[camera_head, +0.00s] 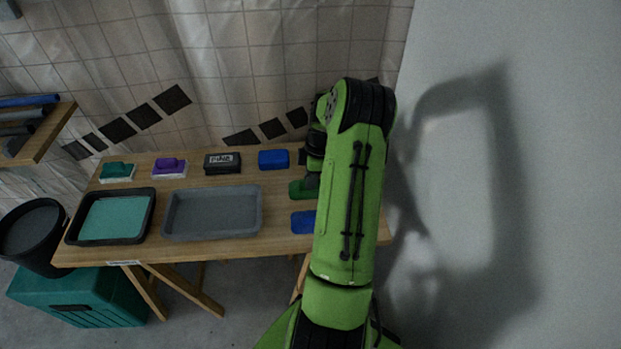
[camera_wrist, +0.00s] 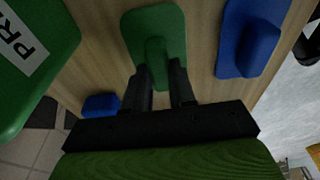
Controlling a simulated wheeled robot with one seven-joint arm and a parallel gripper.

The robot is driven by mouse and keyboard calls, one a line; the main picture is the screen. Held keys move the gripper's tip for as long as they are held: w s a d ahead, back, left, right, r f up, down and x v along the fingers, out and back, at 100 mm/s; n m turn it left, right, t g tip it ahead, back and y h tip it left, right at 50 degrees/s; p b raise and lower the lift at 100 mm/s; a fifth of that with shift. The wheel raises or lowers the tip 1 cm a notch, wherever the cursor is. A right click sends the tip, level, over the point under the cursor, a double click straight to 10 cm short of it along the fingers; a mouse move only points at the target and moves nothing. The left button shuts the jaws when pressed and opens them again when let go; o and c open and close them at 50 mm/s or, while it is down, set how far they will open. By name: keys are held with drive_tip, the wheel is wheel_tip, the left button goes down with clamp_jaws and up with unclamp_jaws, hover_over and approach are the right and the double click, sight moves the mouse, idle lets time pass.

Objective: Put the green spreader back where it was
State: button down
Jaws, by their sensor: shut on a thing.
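The green spreader (camera_wrist: 170,20) has a flat rounded plate and a raised handle. In the wrist view my gripper (camera_wrist: 164,70) is shut on the handle, one dark finger on each side. The plate is over the wooden table top; I cannot tell whether it touches. In the head view the spreader (camera_head: 300,189) shows at the left edge of my green arm, which hides its right side and my fingers. A blue spreader (camera_wrist: 238,50) lies to its right in the wrist view; in the head view it (camera_head: 303,222) lies nearer the front edge.
A green thing with a white label (camera_wrist: 35,75) stands close at the wrist view's left. The table (camera_head: 160,252) also bears a blue block (camera_head: 273,159), a black box (camera_head: 222,168), purple (camera_head: 169,174) and teal (camera_head: 117,178) tools, a grey tray (camera_head: 172,237) and a teal-filled tray (camera_head: 149,222).

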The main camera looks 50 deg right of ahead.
drive_tip(key=c, duration=0.9)
unclamp_jaws()
drive_tip(key=shift+f, duration=0.1)
drive_tip(key=shift+c, duration=0.2)
wheel_tip(320, 180, up, 12)
drive_tip(key=s+d+p, duration=0.1)
drive_tip(key=s+p, duration=0.1)
drive_tip(key=p, duration=0.2)
drive_tip(key=w+a+r+m+h, duration=0.1)
drive_tip(key=w+a+r, duration=0.1)
drive_tip(key=a+r, duration=0.55)
drive_tip(key=w+a+r+m+h, duration=0.15)
drive_tip(key=a+r, duration=0.35)
drive_tip(key=a, duration=0.5)
drive_tip(key=s+a+r+m+t, duration=0.1)
drive_tip(key=s+a+m+t, duration=0.1)
drive_tip(key=s+a, duration=0.5)
drive_tip(key=s+a+r+m+t+y, duration=0.1)
drive_tip(key=s+a+r+m+t, duration=0.1)
drive_tip(key=s+a, duration=0.4)
drive_tip(key=a+m, duration=0.1)
drive_tip(key=a, duration=0.4)
drive_tip(key=shift+s+a+m, duration=0.3)
drive_tip(key=shift+s+m, duration=0.05)
